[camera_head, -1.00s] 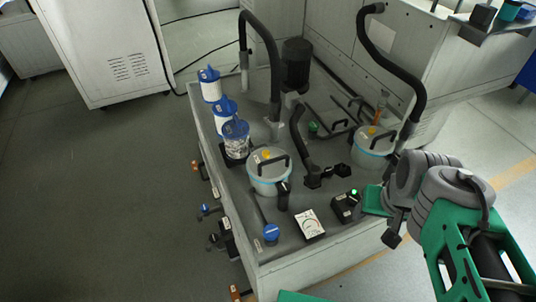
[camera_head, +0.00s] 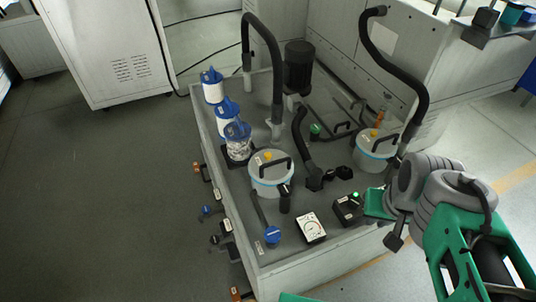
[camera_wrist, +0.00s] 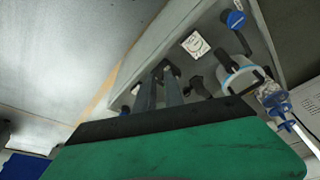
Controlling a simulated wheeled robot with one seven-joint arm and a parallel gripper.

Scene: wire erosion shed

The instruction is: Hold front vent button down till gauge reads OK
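Two white canisters with grey lids stand on the machine deck. The front one (camera_head: 270,180) has a yellow button (camera_head: 267,157) on its lid; the rear one (camera_head: 372,155) has an orange-yellow button (camera_head: 374,133). A white dial gauge (camera_head: 311,228) lies in front of the front canister; its reading is too small to tell. The gauge also shows in the wrist view (camera_wrist: 195,44), left of the canister (camera_wrist: 238,74). My gripper (camera_wrist: 160,80) has two dark fingers with a narrow gap, apart from the canister; whether they are open is unclear. My arm hides them in the head view.
A black box with a green light (camera_head: 348,209) sits right of the gauge, close to my arm. A blue knob (camera_head: 272,235), blue-capped filters (camera_head: 226,110) and a tall black hose (camera_head: 277,70) stand around the front canister. The floor at left is clear.

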